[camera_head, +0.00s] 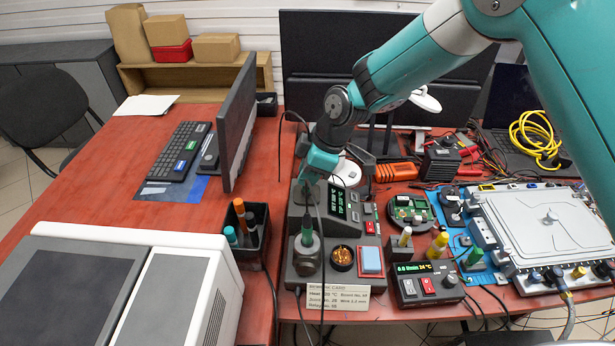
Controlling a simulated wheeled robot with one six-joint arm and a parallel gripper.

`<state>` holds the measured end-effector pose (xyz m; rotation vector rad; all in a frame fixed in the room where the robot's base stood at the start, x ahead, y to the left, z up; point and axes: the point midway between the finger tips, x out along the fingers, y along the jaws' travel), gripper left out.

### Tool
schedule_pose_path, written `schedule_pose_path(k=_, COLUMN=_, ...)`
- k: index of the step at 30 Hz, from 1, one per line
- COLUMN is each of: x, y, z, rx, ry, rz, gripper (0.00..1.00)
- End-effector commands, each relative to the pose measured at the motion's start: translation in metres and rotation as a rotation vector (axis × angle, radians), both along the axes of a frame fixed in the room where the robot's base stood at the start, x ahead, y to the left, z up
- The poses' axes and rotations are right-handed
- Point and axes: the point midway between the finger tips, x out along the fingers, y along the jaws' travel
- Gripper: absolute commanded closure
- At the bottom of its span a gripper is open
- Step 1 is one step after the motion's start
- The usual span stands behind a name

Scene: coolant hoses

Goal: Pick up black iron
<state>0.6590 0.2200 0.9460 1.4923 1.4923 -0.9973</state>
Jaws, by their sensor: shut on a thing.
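My gripper (312,184) is at the end of the teal arm, pointing down above the left part of the grey soldering station (350,262). It is shut on a slim dark thing, which looks like the black iron (315,201); the fingers hide much of it. A thin dark cable hangs down from there. Below it, a green-topped dark handle (307,230) stands upright in a grey round holder (306,250) on the station. I cannot tell whether the held iron touches the station.
A monitor (237,122) stands left of my gripper, and a black pen cup (246,232) stands below it. Cables and tools crowd the right side.

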Motion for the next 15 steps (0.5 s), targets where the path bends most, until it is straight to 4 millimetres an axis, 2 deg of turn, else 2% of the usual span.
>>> schedule_pose_path(k=5, x=0.0, y=0.0, z=0.009, rx=0.001, ry=-0.001, rz=0.001, gripper=1.0)
schedule_pose_path(k=8, x=0.001, y=0.0, z=0.021, rx=0.002, ry=-0.004, rz=0.001, gripper=1.0)
schedule_pose_path(k=11, x=0.001, y=0.0, z=0.039, rx=0.002, ry=-0.004, rz=-0.001, gripper=1.0)
schedule_pose_path(k=15, x=0.001, y=0.0, z=0.072, rx=0.004, ry=-0.006, rz=0.0, gripper=1.0)
